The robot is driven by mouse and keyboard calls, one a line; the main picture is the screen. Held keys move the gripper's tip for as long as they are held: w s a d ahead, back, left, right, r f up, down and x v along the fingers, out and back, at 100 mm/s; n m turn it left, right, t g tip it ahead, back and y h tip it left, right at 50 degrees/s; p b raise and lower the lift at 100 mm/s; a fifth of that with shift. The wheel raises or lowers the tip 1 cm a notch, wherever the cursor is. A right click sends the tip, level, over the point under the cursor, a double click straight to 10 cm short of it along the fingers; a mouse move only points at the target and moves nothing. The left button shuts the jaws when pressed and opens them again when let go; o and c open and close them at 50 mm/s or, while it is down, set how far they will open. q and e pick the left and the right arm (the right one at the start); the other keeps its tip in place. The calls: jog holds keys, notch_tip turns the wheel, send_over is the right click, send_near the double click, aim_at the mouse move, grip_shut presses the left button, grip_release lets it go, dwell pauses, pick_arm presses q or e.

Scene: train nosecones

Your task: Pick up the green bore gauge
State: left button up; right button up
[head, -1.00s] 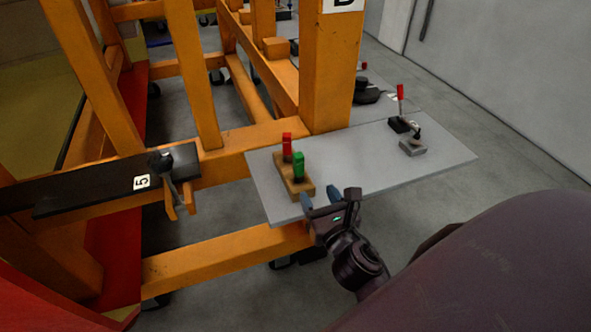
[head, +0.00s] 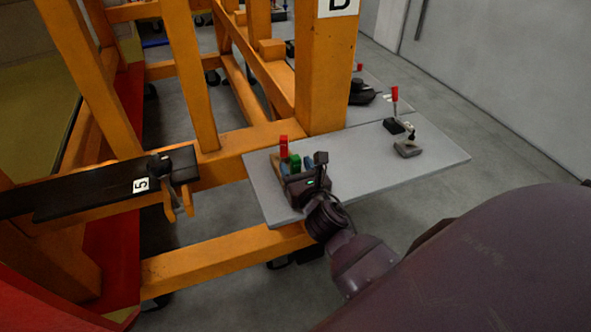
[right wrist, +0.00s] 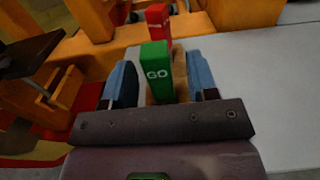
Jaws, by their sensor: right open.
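The green bore gauge (head: 295,162) stands upright in a small wooden block (head: 278,164) on the grey shelf, in front of a red gauge (head: 284,146). In the right wrist view the green gauge (right wrist: 157,71), marked "GO", stands between the two blue fingers of my right gripper (right wrist: 160,85). The fingers are open, with gaps to both sides of it. In the head view my right gripper (head: 297,167) is over the near end of the block and hides much of it. My left gripper is not clearly identifiable in these frames.
The grey shelf (head: 375,170) is fixed to an orange frame (head: 325,75). The shelf's middle is clear. A black bar (head: 100,188) marked 5 is at left.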

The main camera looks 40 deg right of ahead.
jog(key=shift+w+d, duration=0.1)
jog(key=shift+w, duration=0.3)
jog(key=c, duration=0.9)
grip_shut()
jog(key=shift+r, duration=0.1)
